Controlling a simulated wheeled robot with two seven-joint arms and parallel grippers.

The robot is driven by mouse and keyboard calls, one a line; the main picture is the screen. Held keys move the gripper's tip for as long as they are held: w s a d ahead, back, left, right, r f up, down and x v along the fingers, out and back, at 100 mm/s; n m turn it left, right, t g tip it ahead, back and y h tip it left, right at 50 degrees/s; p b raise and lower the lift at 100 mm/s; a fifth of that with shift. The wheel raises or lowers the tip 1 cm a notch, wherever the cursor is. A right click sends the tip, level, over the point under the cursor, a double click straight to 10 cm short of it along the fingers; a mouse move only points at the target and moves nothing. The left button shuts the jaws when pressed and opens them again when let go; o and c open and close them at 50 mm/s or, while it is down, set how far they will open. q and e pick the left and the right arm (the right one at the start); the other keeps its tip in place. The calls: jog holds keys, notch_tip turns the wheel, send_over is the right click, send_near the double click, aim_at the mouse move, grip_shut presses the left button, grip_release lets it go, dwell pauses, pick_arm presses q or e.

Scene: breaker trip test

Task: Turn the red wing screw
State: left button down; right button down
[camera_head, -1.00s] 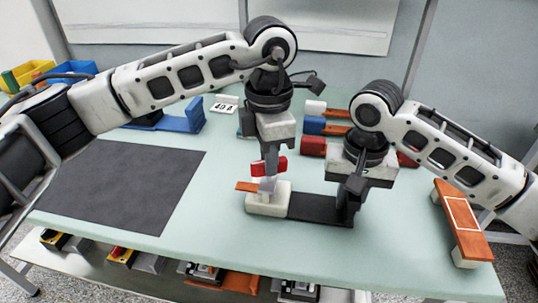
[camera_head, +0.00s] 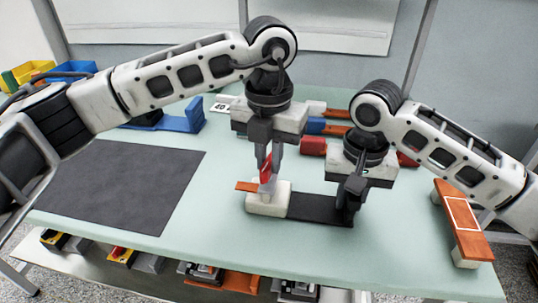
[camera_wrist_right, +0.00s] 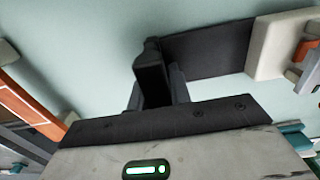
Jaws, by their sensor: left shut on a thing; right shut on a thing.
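The red wing screw (camera_head: 265,168) stands on the pale end block (camera_head: 268,203) of a fixture with a dark base plate (camera_head: 315,207). My left gripper (camera_head: 268,172) points down and is shut on the wing screw, which its fingers partly hide. An orange-brown strip (camera_head: 246,186) sticks out to the left from the block. My right gripper (camera_head: 348,205) is shut on the dark upright (camera_wrist_right: 152,75) at the plate's right end. The right wrist view also shows the dark plate (camera_wrist_right: 205,50) and the pale block (camera_wrist_right: 270,47).
A dark mat (camera_head: 115,185) lies on the left of the green table. A blue holder (camera_head: 180,118) and a label card (camera_head: 222,105) stand behind. Red and blue blocks (camera_head: 313,146) lie behind my arms. An orange-brown stand (camera_head: 462,225) is at the right edge. The table front is clear.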

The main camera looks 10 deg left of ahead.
aim_at(269, 161)
pick_arm(q)
jog(key=shift+n, duration=1.1)
jog(key=c, duration=1.4)
grip_release()
notch_tip(269, 161, up, 12)
pick_arm(e)
jog(key=c, duration=1.2)
grip_release()
